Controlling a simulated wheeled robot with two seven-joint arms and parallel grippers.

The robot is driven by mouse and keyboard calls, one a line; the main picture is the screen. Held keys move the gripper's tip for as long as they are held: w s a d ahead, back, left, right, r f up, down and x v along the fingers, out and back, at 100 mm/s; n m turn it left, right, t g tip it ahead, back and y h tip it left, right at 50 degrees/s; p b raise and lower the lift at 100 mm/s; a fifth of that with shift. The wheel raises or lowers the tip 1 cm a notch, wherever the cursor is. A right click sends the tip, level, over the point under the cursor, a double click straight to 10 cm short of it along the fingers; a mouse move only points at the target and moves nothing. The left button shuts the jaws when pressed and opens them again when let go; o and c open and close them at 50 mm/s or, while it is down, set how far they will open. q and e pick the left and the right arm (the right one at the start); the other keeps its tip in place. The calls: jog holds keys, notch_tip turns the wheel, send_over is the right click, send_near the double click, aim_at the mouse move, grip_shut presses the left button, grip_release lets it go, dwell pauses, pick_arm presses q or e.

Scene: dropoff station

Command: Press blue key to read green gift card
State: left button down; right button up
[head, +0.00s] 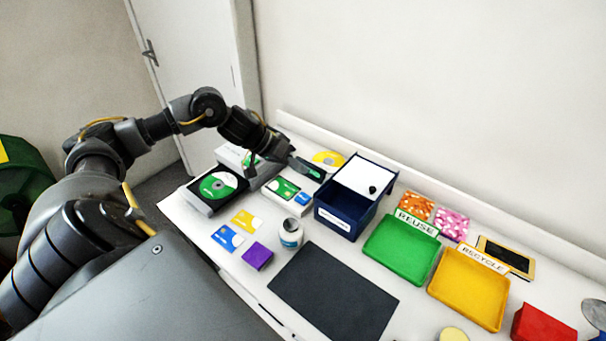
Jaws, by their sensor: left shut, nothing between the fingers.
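A white card reader (280,201) stands on the table left of the blue box. A green gift card (286,189) lies on its top, and a blue key (303,198) sits at its right end. My left gripper (317,174) reaches in from the left with its fingers shut and empty. In the picture its fingertips are above and to the right of the reader, apart from the blue key. Their height over the table is hard to tell. My right gripper is out of view.
A blue box (336,218) with a white lid, a green tray (399,252) and a yellow tray (467,290) stand to the right. A black disc player (207,202) is at the left. A jar (290,233), loose cards (245,221) and a dark mat (332,292) lie in front.

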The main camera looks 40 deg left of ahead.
pick_arm(q)
jog(key=f+b, duration=0.2)
jog(key=b, duration=0.4)
send_over(310, 197)
jog(key=s+a, duration=0.2)
jog(key=f, duration=0.4)
jog(key=shift+s+a, duration=0.2)
jog(key=shift+f+b, duration=0.3)
jog(key=shift+b, duration=0.2)
jog(key=shift+f, duration=0.95)
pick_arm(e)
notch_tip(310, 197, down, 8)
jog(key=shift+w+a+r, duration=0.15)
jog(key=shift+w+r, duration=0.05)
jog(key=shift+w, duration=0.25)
pick_arm(q)
jog(key=shift+f, duration=0.4)
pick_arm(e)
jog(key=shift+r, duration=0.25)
